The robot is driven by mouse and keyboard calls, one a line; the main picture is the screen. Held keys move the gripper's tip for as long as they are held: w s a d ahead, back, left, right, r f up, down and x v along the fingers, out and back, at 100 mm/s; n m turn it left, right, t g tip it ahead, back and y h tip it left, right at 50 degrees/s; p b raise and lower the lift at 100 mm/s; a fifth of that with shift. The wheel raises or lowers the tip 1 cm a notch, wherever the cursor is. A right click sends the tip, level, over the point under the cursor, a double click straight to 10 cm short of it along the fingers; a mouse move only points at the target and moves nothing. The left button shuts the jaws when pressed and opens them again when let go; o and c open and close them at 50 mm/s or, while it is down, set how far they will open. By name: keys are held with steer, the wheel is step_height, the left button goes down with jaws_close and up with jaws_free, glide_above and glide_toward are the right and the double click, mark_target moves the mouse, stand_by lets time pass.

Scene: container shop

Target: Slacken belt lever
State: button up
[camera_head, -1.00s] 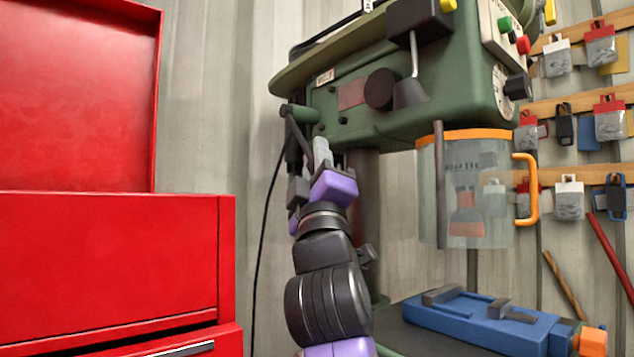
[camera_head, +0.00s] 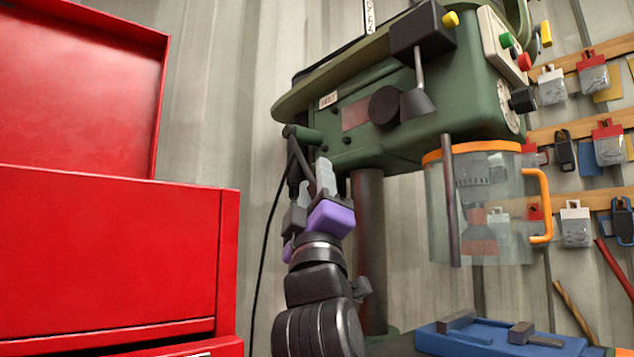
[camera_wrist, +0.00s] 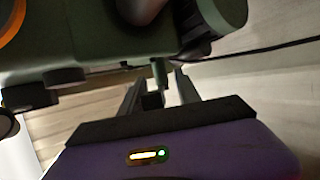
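The green drill press head (camera_head: 420,115) fills the upper middle of the head view. The belt lever (camera_head: 299,152) is a thin dark bar at its lower left, hanging at a slant from a round green boss (camera_head: 300,134). My gripper (camera_head: 308,178) is just below the boss, with its fingers around the lever's lower part. In the wrist view my gripper (camera_wrist: 158,88) shows two dark fingers spread apart, with a dark piece and a green post between them. A gap shows beside them. Whether a finger touches the lever is hard to tell.
A red tool cabinet (camera_head: 110,250) stands close on the left. The press column (camera_head: 369,230) is right behind my arm. A clear guard with an orange rim (camera_head: 500,205) and a blue vise (camera_head: 470,340) are to the right. A black cable (camera_head: 268,230) hangs behind.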

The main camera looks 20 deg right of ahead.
steer(key=shift+s+r, duration=0.1)
steer(key=shift+s, duration=0.05)
steer(key=v, duration=0.7)
steer(key=shift+f, duration=0.25)
steer(key=shift+s, duration=0.15)
